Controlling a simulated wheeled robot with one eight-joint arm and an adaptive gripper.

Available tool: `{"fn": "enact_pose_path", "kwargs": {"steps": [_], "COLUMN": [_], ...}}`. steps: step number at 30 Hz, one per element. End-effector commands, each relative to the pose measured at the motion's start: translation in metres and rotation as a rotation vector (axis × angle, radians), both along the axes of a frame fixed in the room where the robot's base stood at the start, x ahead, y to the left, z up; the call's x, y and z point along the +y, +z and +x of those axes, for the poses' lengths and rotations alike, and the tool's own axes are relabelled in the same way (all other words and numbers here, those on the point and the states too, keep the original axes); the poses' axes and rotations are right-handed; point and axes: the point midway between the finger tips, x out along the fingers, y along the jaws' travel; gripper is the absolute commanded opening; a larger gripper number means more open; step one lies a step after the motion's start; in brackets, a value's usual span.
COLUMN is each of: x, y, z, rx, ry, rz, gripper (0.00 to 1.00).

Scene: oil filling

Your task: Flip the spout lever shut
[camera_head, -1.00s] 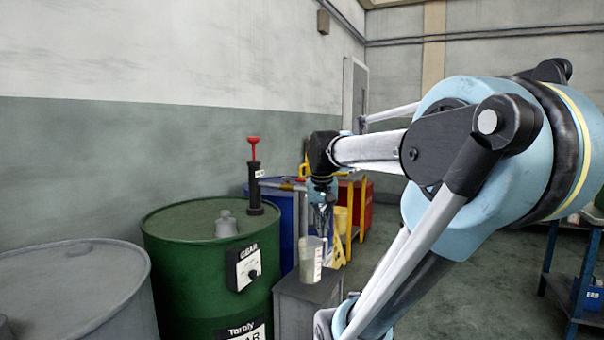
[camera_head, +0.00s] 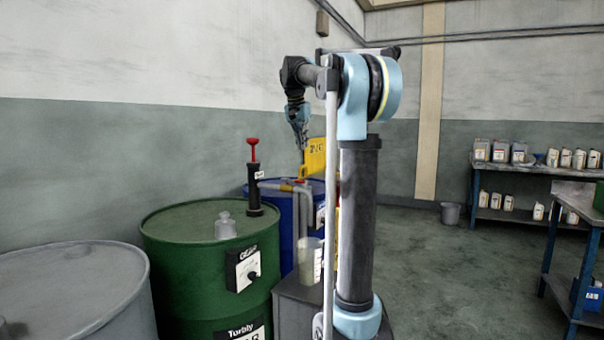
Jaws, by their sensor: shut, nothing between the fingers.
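A black hand pump with a red handle (camera_head: 253,149) stands on the green drum (camera_head: 190,262) marked GEAR. Its spout pipe (camera_head: 275,186) runs right and bends down over a clear measuring jug (camera_head: 310,262). A small red-orange part shows around the pipe's outer end, but I cannot tell the lever or its position clearly. My gripper (camera_head: 302,146) points down above the spout's outer end, visibly apart from it. It is shut and empty.
A grey cabinet (camera_head: 297,308) bears the jug. A blue drum (camera_head: 284,222) and a yellow sign (camera_head: 315,157) stand behind the spout. A grey drum (camera_head: 75,285) is at left. Shelves with bottles (camera_head: 520,153) stand far right, with open floor before them.

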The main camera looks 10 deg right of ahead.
Motion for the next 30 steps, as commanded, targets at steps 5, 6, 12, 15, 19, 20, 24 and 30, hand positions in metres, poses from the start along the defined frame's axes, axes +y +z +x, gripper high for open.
{"fn": "enact_pose_path", "kwargs": {"steps": [5,6,12,15,19,20,24,30], "x": [-0.002,-0.003,-0.009,-0.013,-0.017,-0.018,-0.013,-0.003], "y": [-0.007,-0.011,-0.042,-0.059,-0.080,-0.085,-0.100,-0.111], "z": [0.006,0.008,0.016,0.021,0.027,0.029,0.021,0.008], "rx": [-0.002,-0.002,-0.002,-0.002,-0.002,-0.002,-0.002,-0.002], "ry": [-0.007,-0.007,-0.006,-0.005,-0.006,-0.006,-0.003,-0.004], "rz": [0.000,0.000,-0.001,-0.001,0.000,-0.001,0.000,-0.001], "gripper": [0.00,0.00,0.00,0.00,0.00,0.00,0.00,0.00]}}
